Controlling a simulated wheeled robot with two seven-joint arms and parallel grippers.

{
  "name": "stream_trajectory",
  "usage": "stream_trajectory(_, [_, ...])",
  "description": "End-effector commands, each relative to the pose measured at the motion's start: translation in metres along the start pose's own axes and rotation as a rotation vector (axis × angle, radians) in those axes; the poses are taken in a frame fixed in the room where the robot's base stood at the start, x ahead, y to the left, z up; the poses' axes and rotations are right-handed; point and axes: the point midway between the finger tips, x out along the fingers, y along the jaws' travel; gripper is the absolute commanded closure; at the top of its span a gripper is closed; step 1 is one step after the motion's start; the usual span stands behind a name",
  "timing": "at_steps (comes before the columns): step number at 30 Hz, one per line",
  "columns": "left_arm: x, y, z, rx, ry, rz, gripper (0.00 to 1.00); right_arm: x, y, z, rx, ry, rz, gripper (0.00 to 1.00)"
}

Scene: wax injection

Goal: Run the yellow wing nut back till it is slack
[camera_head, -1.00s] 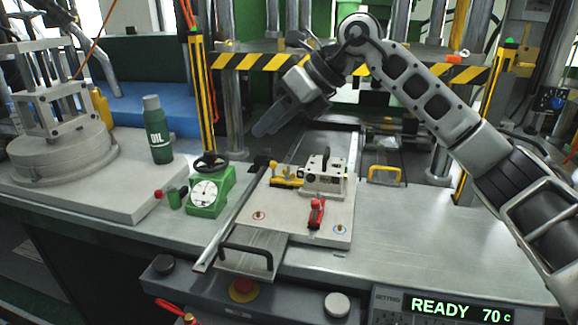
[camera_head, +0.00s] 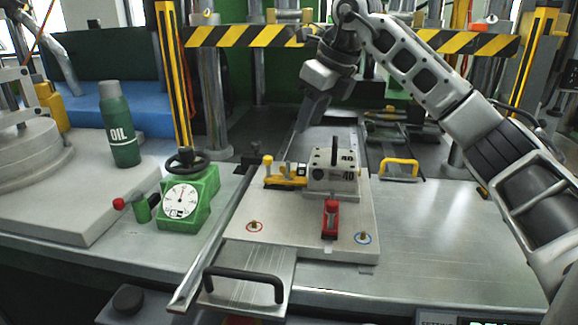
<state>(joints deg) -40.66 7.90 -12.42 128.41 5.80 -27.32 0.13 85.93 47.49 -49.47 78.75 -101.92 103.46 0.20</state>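A yellow clamp piece (camera_head: 284,178) with an upright round-topped yellow knob (camera_head: 268,163) sits on the pale plate (camera_head: 300,228), against the left side of a grey-white block marked 40 (camera_head: 334,178). The wing nut's own shape is too small to make out among the yellow parts. My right gripper (camera_head: 304,124) hangs above and behind the block, fingers pointing down and slightly left, apart from the yellow parts. It shows edge-on, so its opening cannot be told. My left gripper is out of view.
A red clamp (camera_head: 330,219) stands at the plate's front. A green dial gauge (camera_head: 190,198) with a black handwheel and an oil bottle (camera_head: 120,128) stand left. A black handle (camera_head: 243,283) is in front. The bench right of the plate is clear.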

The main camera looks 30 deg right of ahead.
Motion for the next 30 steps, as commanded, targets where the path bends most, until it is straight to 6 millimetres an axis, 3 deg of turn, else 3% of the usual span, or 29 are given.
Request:
stream_trajectory(6, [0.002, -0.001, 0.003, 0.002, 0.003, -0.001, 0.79, 0.051, 0.001, -0.001, -0.001, 0.004, 0.002, 0.66])
stream_trajectory(15, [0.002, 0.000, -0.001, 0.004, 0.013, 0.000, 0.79, 0.106, 0.001, -0.001, 0.000, 0.003, 0.002, 0.66])
stream_trajectory(21, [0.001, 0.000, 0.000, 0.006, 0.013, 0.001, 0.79, 0.121, 0.000, -0.001, 0.000, 0.002, 0.001, 0.66])
stream_trajectory(30, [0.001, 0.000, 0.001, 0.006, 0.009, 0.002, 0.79, 0.122, 0.000, 0.000, 0.000, 0.000, 0.000, 0.66])
